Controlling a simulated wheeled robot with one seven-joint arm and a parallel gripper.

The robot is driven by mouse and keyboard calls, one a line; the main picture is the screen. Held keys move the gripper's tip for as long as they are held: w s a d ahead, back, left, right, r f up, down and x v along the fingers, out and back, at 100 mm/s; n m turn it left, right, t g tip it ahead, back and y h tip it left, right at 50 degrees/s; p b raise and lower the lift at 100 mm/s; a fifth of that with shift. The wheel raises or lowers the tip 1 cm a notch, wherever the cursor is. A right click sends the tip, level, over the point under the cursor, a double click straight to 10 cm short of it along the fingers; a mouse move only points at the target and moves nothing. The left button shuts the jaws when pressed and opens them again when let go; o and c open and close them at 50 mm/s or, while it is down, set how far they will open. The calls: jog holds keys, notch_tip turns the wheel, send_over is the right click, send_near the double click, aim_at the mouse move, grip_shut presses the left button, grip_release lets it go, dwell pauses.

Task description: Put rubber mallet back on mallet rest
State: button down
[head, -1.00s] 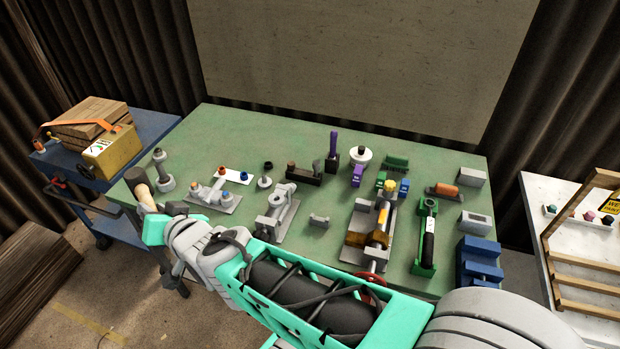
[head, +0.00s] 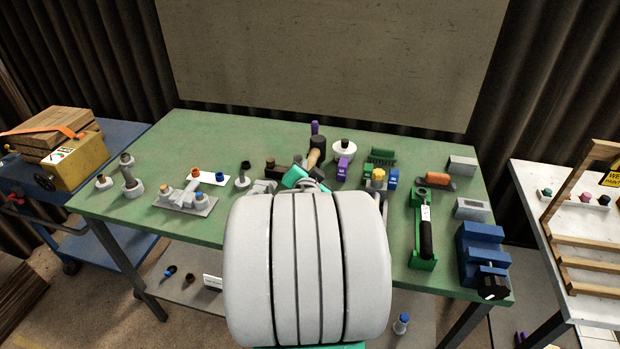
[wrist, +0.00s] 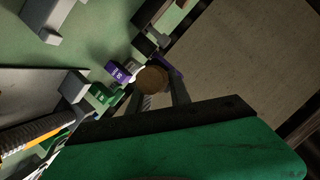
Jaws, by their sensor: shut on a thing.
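The rubber mallet has a black head and a pale wooden handle (head: 315,158). In the head view it is tilted above the back middle of the green bench, head uppermost. My gripper (head: 298,177) is shut on its handle. In the wrist view, the round brown handle end (wrist: 152,77) shows between the two fingers of my gripper (wrist: 160,88). The mallet head is hidden there. A long dark block with a brown knob (head: 281,171) lies just left of the mallet; I cannot tell whether it is the mallet rest.
My arm hides the bench's middle front. A purple handle (head: 314,127) stands behind the mallet. A white round part (head: 345,151) and a purple block (head: 342,169) are close on its right. The green bench (head: 210,130) is clear at the back left.

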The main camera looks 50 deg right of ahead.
jog(key=shift+s+d, duration=0.15)
jog(key=shift+d, duration=0.05)
jog(key=shift+r, duration=0.1)
jog(key=shift+a, duration=0.1)
jog(key=shift+f+b, duration=0.2)
jog(key=shift+b, duration=0.25)
notch_tip(320, 180, down, 8)
jog(key=b, duration=0.8)
jog(key=shift+f+b, duration=0.2)
jog(key=shift+b, duration=0.3)
